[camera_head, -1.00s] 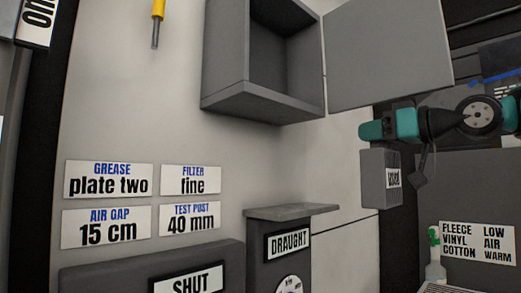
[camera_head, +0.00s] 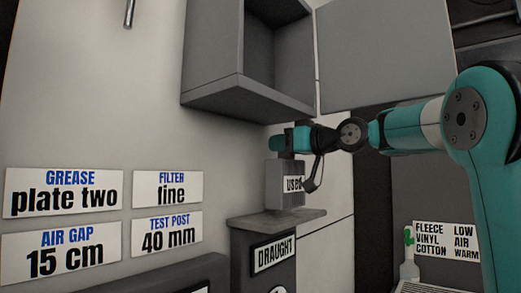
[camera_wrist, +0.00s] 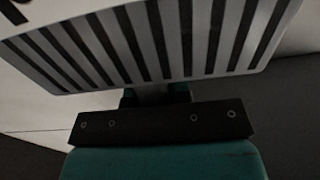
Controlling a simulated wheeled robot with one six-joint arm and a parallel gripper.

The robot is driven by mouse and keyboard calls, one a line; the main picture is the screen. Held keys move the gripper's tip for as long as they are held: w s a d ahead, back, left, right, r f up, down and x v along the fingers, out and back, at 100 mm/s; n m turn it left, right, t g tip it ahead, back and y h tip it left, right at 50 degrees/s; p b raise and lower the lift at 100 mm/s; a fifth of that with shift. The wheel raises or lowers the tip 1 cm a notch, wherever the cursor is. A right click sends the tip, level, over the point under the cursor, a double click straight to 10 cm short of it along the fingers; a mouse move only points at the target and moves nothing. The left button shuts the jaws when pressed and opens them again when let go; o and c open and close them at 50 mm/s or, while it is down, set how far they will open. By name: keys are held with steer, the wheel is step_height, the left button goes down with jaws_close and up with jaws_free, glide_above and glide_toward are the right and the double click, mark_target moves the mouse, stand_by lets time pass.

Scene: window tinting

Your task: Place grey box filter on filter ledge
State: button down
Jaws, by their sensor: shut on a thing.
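The grey box filter (camera_head: 286,186), with a white label reading "USED", is upright in my gripper (camera_head: 292,160). My gripper is shut on its upper part. The box is over the grey ledge (camera_head: 245,222) that tops the "DRAUGHT" post. Its bottom is at or very near the ledge surface; I cannot tell whether it touches. In the wrist view, a pale face with dark slats (camera_wrist: 150,45), which seems to be the filter, fills the top of the picture close to the gripper. The fingertips are mostly hidden there.
An open grey wall cabinet (camera_head: 275,50) hangs above, its door (camera_head: 370,60) swung right. Wall signs (camera_head: 64,192) are at left. A green-topped spray bottle (camera_head: 409,262) stands at lower right beside a fabric sign (camera_head: 446,241).

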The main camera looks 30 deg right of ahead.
steer(key=shift+w+d+f+h+b, duration=0.15)
steer(key=shift+d+f+b, duration=0.2)
steer(key=shift+d, duration=0.2)
steer(key=shift+w+d+f+h+b, duration=0.1)
steer(key=shift+d+f+h+b, duration=0.1)
steer(key=shift+d+f, duration=0.25)
steer(key=shift+w+a, duration=0.2)
steer(key=shift+a, duration=0.55)
steer(key=shift+f, duration=0.1)
steer(key=c, duration=1.1)
jaws_free()
steer(key=shift+o, duration=0.2)
steer(key=b+v, duration=0.2)
steer(key=v, duration=1)
